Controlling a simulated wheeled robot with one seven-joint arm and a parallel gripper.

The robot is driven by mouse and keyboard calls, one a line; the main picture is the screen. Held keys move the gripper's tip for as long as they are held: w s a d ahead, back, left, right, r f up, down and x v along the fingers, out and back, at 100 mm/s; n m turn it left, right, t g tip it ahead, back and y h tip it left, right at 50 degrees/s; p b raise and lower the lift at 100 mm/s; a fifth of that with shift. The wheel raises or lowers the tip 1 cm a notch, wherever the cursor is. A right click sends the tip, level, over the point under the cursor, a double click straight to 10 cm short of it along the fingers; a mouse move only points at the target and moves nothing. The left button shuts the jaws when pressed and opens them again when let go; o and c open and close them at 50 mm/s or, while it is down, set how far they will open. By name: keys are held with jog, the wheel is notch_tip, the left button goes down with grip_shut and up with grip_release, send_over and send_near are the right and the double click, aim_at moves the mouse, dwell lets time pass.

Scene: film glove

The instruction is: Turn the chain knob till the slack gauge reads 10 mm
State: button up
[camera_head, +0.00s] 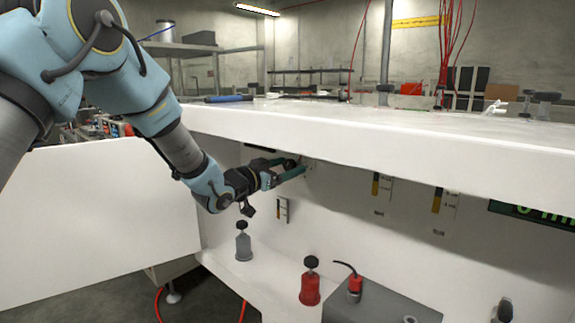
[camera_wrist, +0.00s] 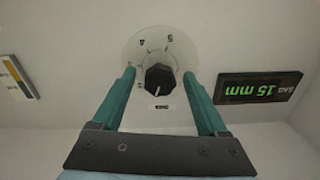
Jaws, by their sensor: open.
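In the wrist view a black knob (camera_wrist: 159,79) sits on a pale round dial (camera_wrist: 136,52) with numbers that appear upside down. A white mark on the knob points towards the bottom of the picture. My gripper (camera_wrist: 159,75) is open, its two teal fingers on either side of the knob, with a visible gap on each side. A gauge display (camera_wrist: 258,88), upside down at right, reads "SAG 15 mm" in green. In the head view my gripper (camera_head: 298,170) reaches under the overhanging white top to the back panel; the knob is mostly hidden there.
The white overhang (camera_head: 400,138) is close above my gripper. Below stand a grey container (camera_head: 243,247), a red container (camera_head: 310,288) and a grey box (camera_head: 385,307). Another green display (camera_head: 535,213) is cut off at right. A white panel (camera_head: 100,220) stands at left.

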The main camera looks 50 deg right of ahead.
jog(key=shift+d, duration=0.15)
jog(key=shift+c, duration=0.3)
grip_shut()
dwell(0.3)
